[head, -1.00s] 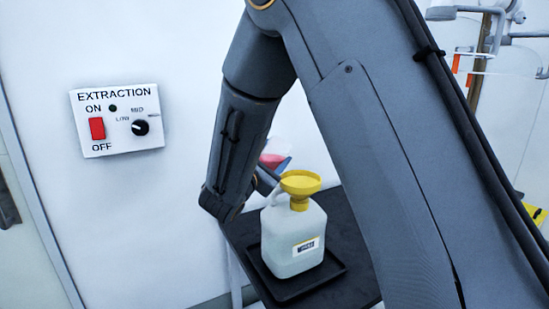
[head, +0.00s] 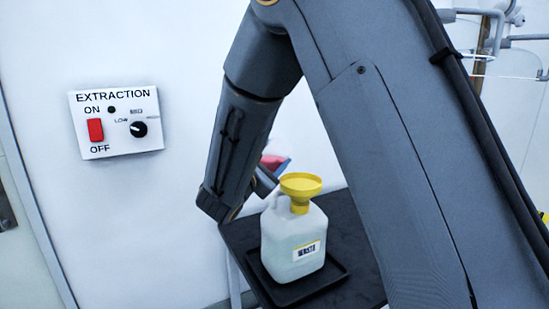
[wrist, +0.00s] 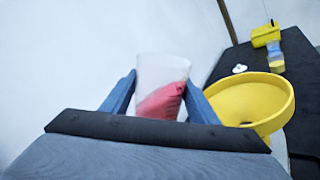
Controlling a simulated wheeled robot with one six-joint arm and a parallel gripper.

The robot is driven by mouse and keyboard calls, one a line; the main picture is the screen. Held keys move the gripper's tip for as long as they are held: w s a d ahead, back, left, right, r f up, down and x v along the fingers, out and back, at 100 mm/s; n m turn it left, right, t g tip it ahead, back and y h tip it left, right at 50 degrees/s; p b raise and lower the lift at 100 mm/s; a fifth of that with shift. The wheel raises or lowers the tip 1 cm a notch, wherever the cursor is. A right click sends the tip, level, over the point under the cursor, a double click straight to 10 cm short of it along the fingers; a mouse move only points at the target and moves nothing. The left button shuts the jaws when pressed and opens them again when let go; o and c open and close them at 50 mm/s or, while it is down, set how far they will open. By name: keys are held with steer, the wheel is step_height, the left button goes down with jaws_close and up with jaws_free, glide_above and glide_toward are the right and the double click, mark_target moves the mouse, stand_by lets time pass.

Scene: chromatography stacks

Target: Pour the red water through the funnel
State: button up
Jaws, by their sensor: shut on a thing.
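My gripper (wrist: 160,92) has its blue fingers shut on a clear beaker (wrist: 163,68) with red water (wrist: 162,100) in its lower part. In the wrist view the water lies aslant, higher on the funnel side, so the beaker is tilted. The yellow funnel (wrist: 252,98) is just right of the beaker and looks empty. In the head view the funnel (head: 300,184) sits in the mouth of a white jug (head: 291,240). The red water (head: 272,160) shows behind and above the funnel, partly hidden by my arm.
The jug stands in a black tray (head: 335,272) on a dark table (head: 352,232). A yellow object (wrist: 265,35) and a small container (wrist: 276,60) stand farther along the table. An extraction switch panel (head: 117,122) is on the wall at left.

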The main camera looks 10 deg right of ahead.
steer(key=shift+d+m+h+b, duration=0.1)
steer(key=shift+m+h+b, duration=0.2)
steer(key=shift+m+b, duration=2.55)
stand_by(0.6)
steer(key=shift+s+r+b, duration=0.15)
steer(key=shift+b, duration=1.45)
steer(key=shift+d+m+b, duration=0.1)
steer(key=shift+m+b, duration=0.25)
steer(key=shift+b, duration=0.2)
steer(key=shift+s+d+m+g+h+b, duration=0.1)
steer(key=shift+d+m+g+h+b, duration=0.1)
steer(key=shift+m+b, duration=0.8)
steer(key=shift+s+d+m+g+h+b, duration=0.15)
steer(key=shift+m+b, duration=0.4)
steer(key=shift+b, duration=1)
steer(key=shift+s+d+m+g+h+b, duration=0.2)
steer(key=shift+m+b, duration=0.55)
steer(key=shift+b, duration=0.5)
